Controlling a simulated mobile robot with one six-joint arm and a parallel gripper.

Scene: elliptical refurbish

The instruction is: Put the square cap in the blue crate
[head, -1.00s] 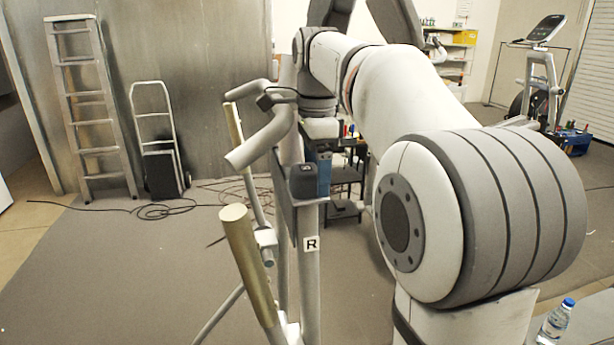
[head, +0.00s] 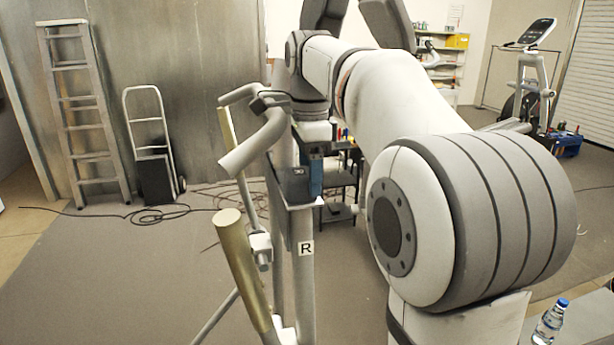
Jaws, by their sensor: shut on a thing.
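The square cap (head: 297,183) is a dark block with a small pale mark on its face. It sits at the top of the grey upright marked R on the elliptical machine. My gripper (head: 315,170) points down just right of and partly behind the cap, with blue parts showing beside it. It is shut on the cap; the cap and upright hide most of the fingers. I cannot tell whether the cap is clear of the upright. A blue crate (head: 567,147) with items in it stands on the floor at the far right.
The elliptical's grey handlebars (head: 255,143) and a brass-coloured grip (head: 240,262) stand close left of my gripper. A dark shelf cart (head: 340,185) is behind. A bottle (head: 550,322) stands at lower right. A ladder (head: 82,110) and hand truck (head: 152,150) are at the back left.

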